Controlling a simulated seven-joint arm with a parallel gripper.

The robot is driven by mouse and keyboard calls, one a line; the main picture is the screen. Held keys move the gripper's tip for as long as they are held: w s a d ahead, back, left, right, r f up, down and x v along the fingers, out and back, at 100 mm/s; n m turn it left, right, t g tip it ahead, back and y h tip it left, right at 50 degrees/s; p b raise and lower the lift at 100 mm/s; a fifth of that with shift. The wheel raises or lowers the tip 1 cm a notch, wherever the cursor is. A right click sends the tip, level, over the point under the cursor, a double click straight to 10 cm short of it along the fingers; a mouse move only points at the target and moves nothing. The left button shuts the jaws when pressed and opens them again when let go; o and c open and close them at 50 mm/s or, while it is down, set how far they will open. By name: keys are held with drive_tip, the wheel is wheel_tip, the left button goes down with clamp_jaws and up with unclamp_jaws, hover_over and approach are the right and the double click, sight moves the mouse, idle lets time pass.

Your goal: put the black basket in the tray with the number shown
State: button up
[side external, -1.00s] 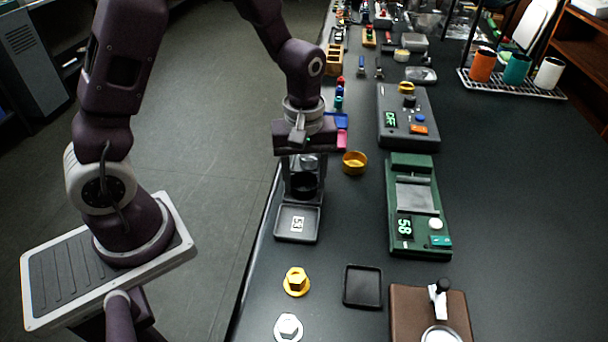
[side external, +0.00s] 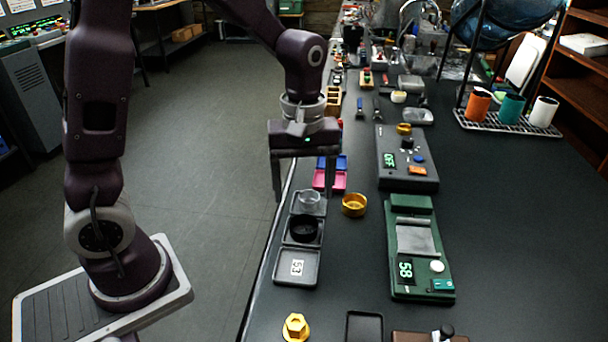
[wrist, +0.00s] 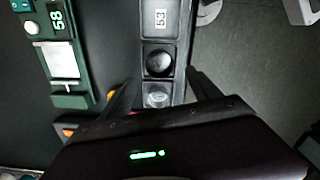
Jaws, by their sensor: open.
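The round black basket (side external: 303,228) sits in the middle one of three dark square trays in a row; the wrist view shows it too (wrist: 158,62). The front tray (side external: 283,276) holds a white card reading 53 (side external: 297,267). The back tray holds a small clear cup (side external: 309,199). My gripper (side external: 304,192) is open and empty, above the back end of the row, fingers pointing down. In the wrist view its fingers (wrist: 162,92) straddle the row, with the basket beyond their tips.
A green scale (side external: 420,248) reading 58 stands right of the row. A gold ring (side external: 354,204) lies beside the back tray. A dark box (side external: 406,158) with a green display is behind. A gold hex part (side external: 295,327) and another black tray (side external: 364,329) are in front.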

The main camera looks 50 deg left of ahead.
drive_tip(key=s+r+m+t, duration=0.25)
drive_tip(key=s+r, duration=0.25)
drive_tip(key=r, duration=0.4)
drive_tip(key=s+r+m+t, duration=0.2)
drive_tip(key=s+m+t, duration=0.1)
drive_tip(key=s+m, duration=0.6)
drive_tip(key=s, duration=0.2)
drive_tip(key=shift+s+d, duration=0.3)
drive_tip(key=shift+d, duration=0.05)
drive_tip(key=shift+m, duration=0.25)
